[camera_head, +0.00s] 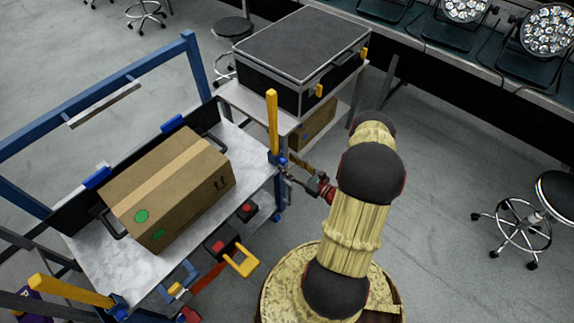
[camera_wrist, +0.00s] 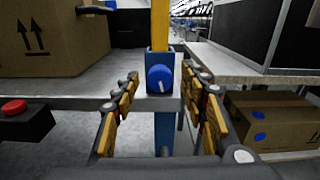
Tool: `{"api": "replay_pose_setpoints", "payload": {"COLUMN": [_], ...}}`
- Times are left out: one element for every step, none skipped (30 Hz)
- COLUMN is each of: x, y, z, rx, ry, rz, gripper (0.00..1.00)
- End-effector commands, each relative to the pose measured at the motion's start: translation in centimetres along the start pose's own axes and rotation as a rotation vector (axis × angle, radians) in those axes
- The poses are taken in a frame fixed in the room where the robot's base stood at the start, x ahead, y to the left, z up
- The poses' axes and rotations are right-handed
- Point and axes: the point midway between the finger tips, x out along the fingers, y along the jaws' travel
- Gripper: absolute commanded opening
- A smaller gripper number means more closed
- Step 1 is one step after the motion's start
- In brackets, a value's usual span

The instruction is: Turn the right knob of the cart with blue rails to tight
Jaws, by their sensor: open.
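The cart with blue rails (camera_head: 95,75) stands at the left in the head view. Its right front corner has a blue post (camera_head: 277,160) with a yellow upright bar (camera_head: 272,122). In the wrist view a round blue knob (camera_wrist: 160,79) with a white pointer mark sits on the blue post (camera_wrist: 164,124), below the yellow bar. The mark looks tilted slightly off upright. My gripper (camera_wrist: 160,90) is open, with a finger on each side of the knob and visible gaps to it. In the head view my gripper (camera_head: 301,177) is close to that post, and the knob is too small to make out.
A cardboard box (camera_head: 170,185) lies on the cart top. A black case (camera_head: 300,58) on another cart stands close behind. Open floor and a stool (camera_head: 520,215) are at the right.

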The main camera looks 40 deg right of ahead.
Motion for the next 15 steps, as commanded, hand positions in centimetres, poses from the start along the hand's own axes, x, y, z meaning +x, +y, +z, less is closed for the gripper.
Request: {"api": "replay_pose_setpoints", "payload": {"x": [0.52,0.71,0.93,1.06,1.16,1.24,1.28,1.29,1.3,1.29,1.28,1.28,1.27,1.27,1.27], "y": [0.1,0.08,0.05,0.06,0.06,0.07,0.07,0.06,0.05,0.05,0.04,0.04,0.04,0.04,0.04], "z": [-0.08,-0.07,-0.06,-0.05,-0.03,-0.02,-0.01,0.0,0.01,0.02,0.02,0.02,0.02,0.02,0.02], "rx": [0.0,0.0,0.001,0.001,0.002,0.002,0.002,0.002,0.002,0.002,0.002,0.002,0.002,0.002,0.002], "ry": [0.0,0.0,0.0,0.0,0.0,0.0,0.0,0.0,0.0,0.0,0.0,0.0,0.0,0.0,0.0], "rz": [0.003,0.002,0.001,0.001,0.001,0.001,0.001,0.001,0.0,0.0,0.0,0.0,0.0,0.0,0.0], "gripper": [0.43,0.43,0.43,0.43,0.43,0.43,0.43,0.43,0.43,0.43,0.43,0.43,0.43,0.42,0.4]}}
